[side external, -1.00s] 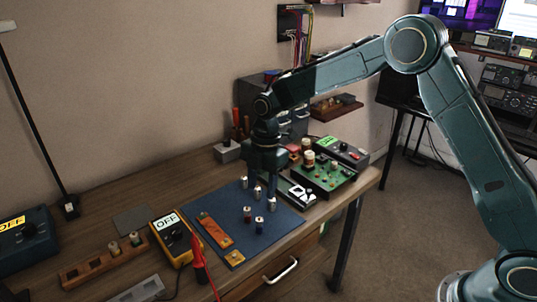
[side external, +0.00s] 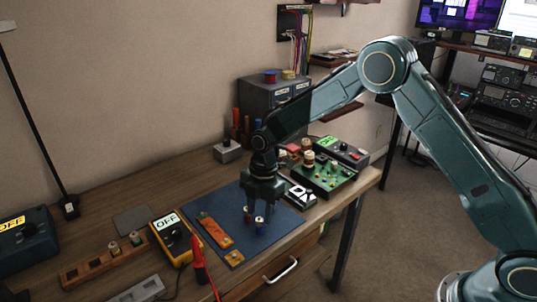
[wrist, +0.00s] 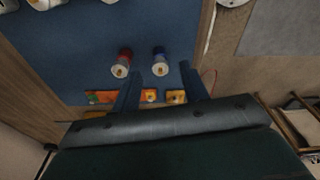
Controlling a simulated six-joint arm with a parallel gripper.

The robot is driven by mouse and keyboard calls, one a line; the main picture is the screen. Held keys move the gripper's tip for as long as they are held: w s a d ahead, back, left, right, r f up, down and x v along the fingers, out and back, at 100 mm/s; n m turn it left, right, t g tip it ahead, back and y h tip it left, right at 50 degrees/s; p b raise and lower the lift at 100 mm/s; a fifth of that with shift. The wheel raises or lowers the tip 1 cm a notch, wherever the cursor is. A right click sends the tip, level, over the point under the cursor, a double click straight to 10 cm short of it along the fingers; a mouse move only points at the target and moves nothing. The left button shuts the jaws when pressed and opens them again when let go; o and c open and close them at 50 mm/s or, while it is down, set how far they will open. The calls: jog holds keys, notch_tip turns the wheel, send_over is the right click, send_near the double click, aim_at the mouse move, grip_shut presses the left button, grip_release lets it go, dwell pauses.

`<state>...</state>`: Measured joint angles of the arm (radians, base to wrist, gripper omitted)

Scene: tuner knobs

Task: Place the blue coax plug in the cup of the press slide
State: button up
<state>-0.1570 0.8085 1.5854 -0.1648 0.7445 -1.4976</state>
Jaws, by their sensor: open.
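The blue coax plug (side external: 259,222) stands upright on the blue mat, with a pale metal body and a blue collar. In the wrist view the blue plug (wrist: 160,62) appears between the tips of my open fingers. My gripper (side external: 259,212) is low over the mat, close to the plug, and its jaws (wrist: 159,72) are empty. I cannot tell whether a finger touches the plug. The orange-brown piece, seemingly the press slide (side external: 215,231), lies to the left on the mat, with a small block (side external: 235,258) at its near end. Its cup is not clear.
A red-collared plug (side external: 247,213) stands just left of the blue one; it also shows in the wrist view (wrist: 122,63). A yellow meter marked OFF (side external: 171,232) and a red probe (side external: 199,255) are left. A green circuit board (side external: 328,175) is behind right.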

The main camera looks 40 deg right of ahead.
aim_at(259, 220)
jog(key=shift+s+a+f, duration=0.1)
jog(key=shift+a+f, duration=0.05)
jog(key=shift+f, duration=0.85)
jog(key=shift+a+f, duration=0.1)
jog(key=shift+f, duration=0.9)
jog(key=shift+c, duration=0.2)
grip_shut()
